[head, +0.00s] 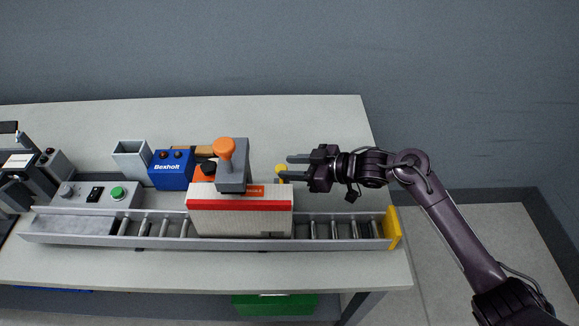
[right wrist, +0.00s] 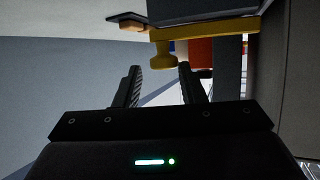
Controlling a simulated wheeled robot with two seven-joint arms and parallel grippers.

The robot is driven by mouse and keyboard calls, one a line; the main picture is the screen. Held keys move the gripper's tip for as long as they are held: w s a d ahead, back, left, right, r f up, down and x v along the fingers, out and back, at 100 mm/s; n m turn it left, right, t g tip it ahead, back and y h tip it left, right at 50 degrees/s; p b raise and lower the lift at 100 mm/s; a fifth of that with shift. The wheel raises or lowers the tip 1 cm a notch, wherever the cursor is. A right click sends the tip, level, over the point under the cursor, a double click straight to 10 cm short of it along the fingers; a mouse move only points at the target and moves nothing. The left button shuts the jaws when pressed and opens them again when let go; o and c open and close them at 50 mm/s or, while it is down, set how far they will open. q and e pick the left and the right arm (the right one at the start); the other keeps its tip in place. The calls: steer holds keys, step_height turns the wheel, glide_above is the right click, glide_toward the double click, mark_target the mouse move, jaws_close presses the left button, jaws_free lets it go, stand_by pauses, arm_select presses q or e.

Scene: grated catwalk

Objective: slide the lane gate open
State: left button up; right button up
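A small yellow knob (head: 281,172) shows behind the white box on the table. In the right wrist view, the yellow knob (right wrist: 166,52) sits on a yellow bar beneath a dark grey body; I take this to be the lane gate's handle, though the gate itself is mostly hidden by the box. My right gripper (head: 288,169) comes in from the right, its fingers pointing left at the knob. In the right wrist view the gripper (right wrist: 160,72) is open and empty, with the knob just ahead of the fingertips. My left gripper is not in view.
A white box with a red band (head: 240,220) stands on the roller conveyor (head: 160,242), which has a yellow end plate (head: 393,228). A grey post with an orange knob (head: 225,150) rises behind the box. A blue Bexholt unit (head: 171,170) stands left. The table's back right is clear.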

steer(key=b+v, duration=0.1)
steer(key=v, duration=0.5)
steer(key=shift+d+r, duration=0.2)
steer(key=shift+d, duration=0.15)
steer(key=shift+s, duration=0.1)
stand_by(5.0)
